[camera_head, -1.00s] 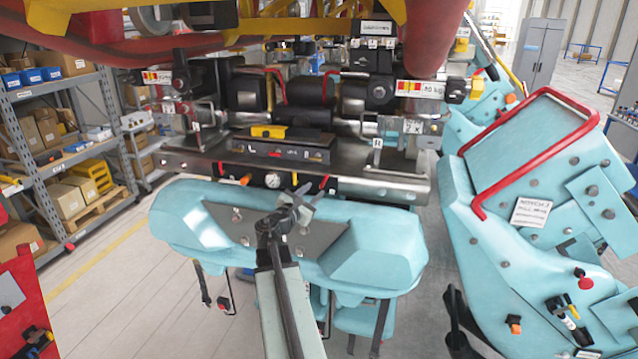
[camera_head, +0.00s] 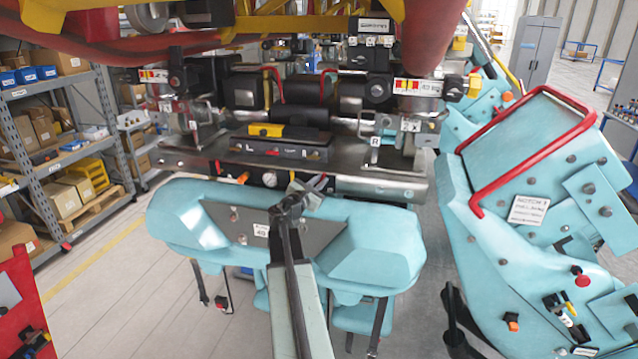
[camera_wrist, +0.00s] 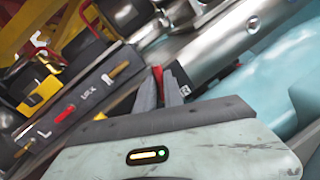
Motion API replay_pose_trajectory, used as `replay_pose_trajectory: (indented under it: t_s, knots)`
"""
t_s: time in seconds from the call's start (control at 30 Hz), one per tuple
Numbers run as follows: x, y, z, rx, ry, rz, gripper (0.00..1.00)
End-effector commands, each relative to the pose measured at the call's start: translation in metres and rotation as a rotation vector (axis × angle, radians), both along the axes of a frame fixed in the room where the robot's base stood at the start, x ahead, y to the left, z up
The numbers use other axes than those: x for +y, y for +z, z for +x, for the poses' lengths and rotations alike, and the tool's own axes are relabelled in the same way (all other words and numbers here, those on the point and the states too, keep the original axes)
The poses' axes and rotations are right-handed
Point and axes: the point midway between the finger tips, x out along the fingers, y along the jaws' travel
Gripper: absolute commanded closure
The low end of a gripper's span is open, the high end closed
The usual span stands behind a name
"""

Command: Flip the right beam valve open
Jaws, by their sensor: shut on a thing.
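The right beam valve's red handle (camera_wrist: 157,74) shows between and just behind my fingertips in the wrist view, beside a dark plate marked R. My gripper (camera_wrist: 162,86) is shut on this red handle; the fingers hide most of it. In the head view my gripper (camera_head: 308,184) is at the front of the metal beam (camera_head: 380,187), right of the round gauge (camera_head: 270,179). The fingers cover the valve there, so its exact angle cannot be told.
A dark box (camera_head: 280,152) with L and R marks and small levers sits above the beam. An orange handle (camera_head: 243,178) is left of the gauge. The pale blue seat-like body (camera_head: 375,245) lies under my arm.

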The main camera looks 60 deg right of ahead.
Motion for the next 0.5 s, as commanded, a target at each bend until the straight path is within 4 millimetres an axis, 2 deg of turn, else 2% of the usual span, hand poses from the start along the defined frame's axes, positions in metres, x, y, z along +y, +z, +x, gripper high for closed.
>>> replay_pose_trajectory:
  t_s: [0.27,0.5]
  knots:
    - [0.0000,-0.0005,-0.0017,-0.059,0.001,0.020,1.00]
    - [-0.0009,-0.0019,-0.0059,-0.217,0.000,0.069,1.00]
